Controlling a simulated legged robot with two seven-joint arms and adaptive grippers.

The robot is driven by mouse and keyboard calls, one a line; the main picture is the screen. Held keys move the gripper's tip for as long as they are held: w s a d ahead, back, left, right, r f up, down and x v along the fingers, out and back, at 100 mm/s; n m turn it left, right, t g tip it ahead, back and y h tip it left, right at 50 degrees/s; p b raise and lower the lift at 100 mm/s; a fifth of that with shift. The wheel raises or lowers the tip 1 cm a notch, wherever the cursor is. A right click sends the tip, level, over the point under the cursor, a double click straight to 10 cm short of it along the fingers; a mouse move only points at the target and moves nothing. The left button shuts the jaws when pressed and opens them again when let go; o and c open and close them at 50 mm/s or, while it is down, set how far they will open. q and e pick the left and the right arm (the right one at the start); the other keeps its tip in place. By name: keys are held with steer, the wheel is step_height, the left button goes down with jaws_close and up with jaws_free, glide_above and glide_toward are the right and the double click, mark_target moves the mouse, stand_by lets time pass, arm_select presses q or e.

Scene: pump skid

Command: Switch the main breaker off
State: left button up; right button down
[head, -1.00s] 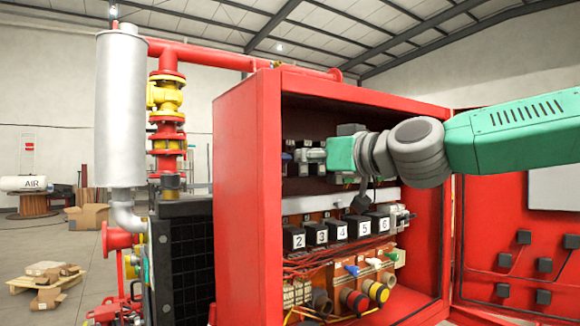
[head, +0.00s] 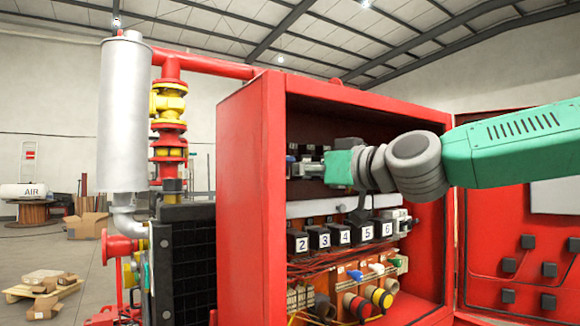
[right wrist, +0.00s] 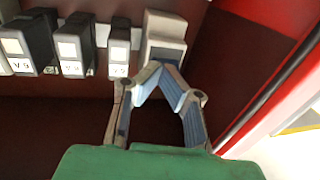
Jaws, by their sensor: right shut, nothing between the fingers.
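The open red cabinet (head: 240,200) holds an upper row of switchgear that my right gripper partly hides in the head view. In the right wrist view, a pale grey breaker-like unit (right wrist: 166,30) ends the row at the right, beside several dark modules with white labels (right wrist: 75,47). I cannot read which one is the main breaker. My right gripper (head: 306,165) reaches into the cabinet at this row. In the right wrist view its fingertips (right wrist: 160,68) are together, empty, at the pale unit's lower front; contact is unclear. My left gripper is not in view.
Below the gripper are numbered black modules (head: 345,235), red wiring and coloured connectors (head: 375,295). The cabinet's red side wall (right wrist: 265,85) is close on the right in the wrist view. The open door (head: 510,235) stands at the right.

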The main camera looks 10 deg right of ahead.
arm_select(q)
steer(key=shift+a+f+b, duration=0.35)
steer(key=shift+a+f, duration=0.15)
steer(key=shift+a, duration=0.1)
arm_select(e)
steer(key=s, duration=0.6)
steer(key=shift+s+d+r, duration=0.25)
steer(key=shift+s+r, duration=0.05)
steer(key=shift+r, duration=0.1)
steer(key=shift+d, duration=0.1)
